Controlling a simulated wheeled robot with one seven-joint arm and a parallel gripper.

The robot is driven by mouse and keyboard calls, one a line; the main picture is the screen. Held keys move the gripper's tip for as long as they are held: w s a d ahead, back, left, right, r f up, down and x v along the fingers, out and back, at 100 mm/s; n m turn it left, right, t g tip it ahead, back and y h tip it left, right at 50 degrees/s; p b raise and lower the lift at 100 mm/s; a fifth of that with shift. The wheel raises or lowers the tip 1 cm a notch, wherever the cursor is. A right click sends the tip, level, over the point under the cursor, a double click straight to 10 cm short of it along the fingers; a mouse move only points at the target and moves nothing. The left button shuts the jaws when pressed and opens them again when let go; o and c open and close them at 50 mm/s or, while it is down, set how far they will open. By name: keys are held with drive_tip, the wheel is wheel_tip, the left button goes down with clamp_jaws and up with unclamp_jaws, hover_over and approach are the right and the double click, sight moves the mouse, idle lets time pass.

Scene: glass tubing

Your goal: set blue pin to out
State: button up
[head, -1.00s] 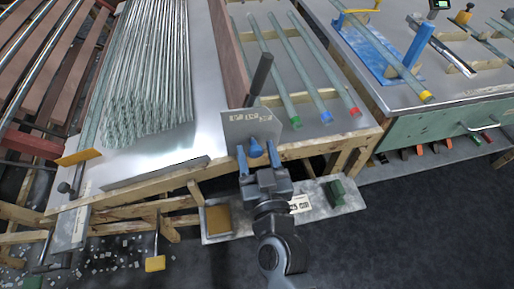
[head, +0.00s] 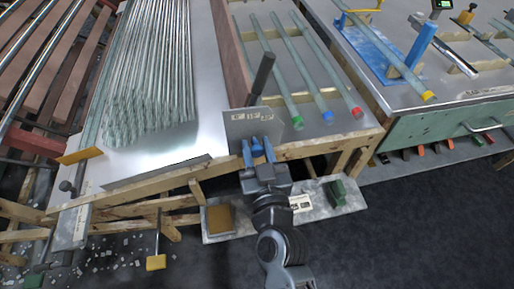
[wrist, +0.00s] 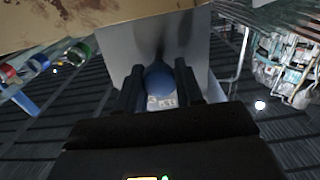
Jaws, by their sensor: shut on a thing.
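The blue pin (head: 257,148) has a rounded blue knob and sits at the front of an upright grey plate (head: 238,124) with small pale labels. My gripper (head: 258,149) is at the plate, its blue-looking fingers on either side of the knob. In the wrist view, the dark fingers of my gripper are shut on the blue knob (wrist: 159,80), in front of the grey plate (wrist: 193,42). The pin's shaft is hidden, and the label text is too small to read.
A black lever (head: 262,74) rises behind the plate. Glass tubes with green (head: 297,122), blue (head: 326,116) and red (head: 357,112) ends lie on the table to the right. A large tube bundle (head: 150,80) lies left. Dark floor (head: 400,230) is open at lower right.

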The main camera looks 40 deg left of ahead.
drive_tip(key=shift+d, duration=0.1)
clamp_jaws()
drive_tip(key=shift+v, duration=1)
drive_tip(key=o, duration=1)
unclamp_jaws()
drive_tip(key=b+v, duration=0.1)
drive_tip(key=v, duration=0.6)
drive_tip(key=shift+s+d, duration=0.2)
drive_tip(key=shift+s, duration=0.1)
drive_tip(key=shift+d, duration=0.1)
